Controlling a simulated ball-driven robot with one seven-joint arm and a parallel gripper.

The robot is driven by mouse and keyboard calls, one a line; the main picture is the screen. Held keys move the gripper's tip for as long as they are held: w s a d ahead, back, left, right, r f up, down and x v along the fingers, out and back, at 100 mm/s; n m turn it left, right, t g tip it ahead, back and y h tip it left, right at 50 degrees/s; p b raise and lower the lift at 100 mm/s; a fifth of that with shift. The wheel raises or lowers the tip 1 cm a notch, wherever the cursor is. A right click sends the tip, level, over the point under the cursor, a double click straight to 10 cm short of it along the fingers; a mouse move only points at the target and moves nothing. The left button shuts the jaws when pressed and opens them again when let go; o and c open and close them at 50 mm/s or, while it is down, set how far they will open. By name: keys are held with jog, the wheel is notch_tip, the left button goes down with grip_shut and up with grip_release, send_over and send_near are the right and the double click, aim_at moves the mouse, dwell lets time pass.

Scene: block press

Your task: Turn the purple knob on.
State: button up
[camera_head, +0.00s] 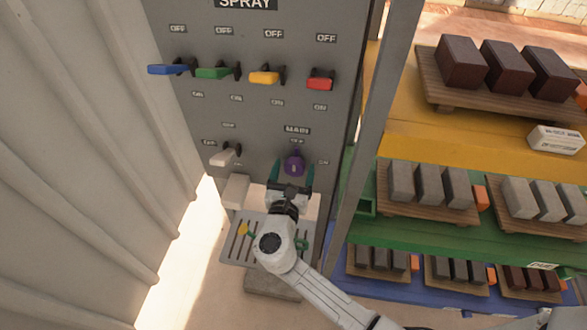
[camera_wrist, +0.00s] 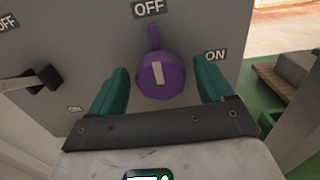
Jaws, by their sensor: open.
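The purple knob (camera_head: 294,164) is on the lower right of the grey SPRAY panel (camera_head: 265,115), under the MAIN label. In the wrist view the purple knob (camera_wrist: 161,78) has a pointer and a pale stripe, both upright, with the pointer toward the OFF label (camera_wrist: 149,8). The ON label (camera_wrist: 215,55) is to its right. My gripper (camera_head: 292,172) is open, with its teal fingers one on each side of the knob. In the wrist view my gripper (camera_wrist: 161,85) shows a gap between each finger and the knob.
Blue (camera_head: 168,69), green (camera_head: 214,72), yellow (camera_head: 265,77) and red (camera_head: 320,82) levers line the panel above. A white lever (camera_head: 223,158) is left of the knob. A grey post (camera_head: 375,120) and shelves of blocks stand to the right. A corrugated wall (camera_head: 85,150) is at left.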

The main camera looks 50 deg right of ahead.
jog(key=shift+w+d, duration=0.1)
jog(key=shift+d, duration=0.05)
jog(key=shift+c, duration=0.3)
jog(key=c, duration=1)
jog(key=shift+o, duration=0.2)
jog(key=shift+f+m, duration=0.1)
jog(key=shift+m, duration=0.2)
jog(key=m+b, duration=0.3)
jog(key=shift+f+b, duration=0.2)
jog(key=shift+b, duration=0.2)
jog(key=m+b, duration=0.2)
jog(key=m, duration=0.1)
jog(key=m+b, duration=0.2)
jog(key=b, duration=0.1)
jog(key=shift+s+m, duration=0.2)
jog(key=shift+m, duration=0.2)
jog(key=m+b, duration=0.2)
jog(key=b, duration=0.1)
jog(key=m+b, duration=0.2)
jog(key=m, duration=0.1)
jog(key=shift+d+f+b, duration=0.1)
jog(key=shift+f+b, duration=0.1)
jog(key=shift+b, duration=0.2)
jog(key=shift+r+m+b, duration=0.1)
jog(key=shift+m+b, duration=1.5)
jog(key=shift+m, duration=0.2)
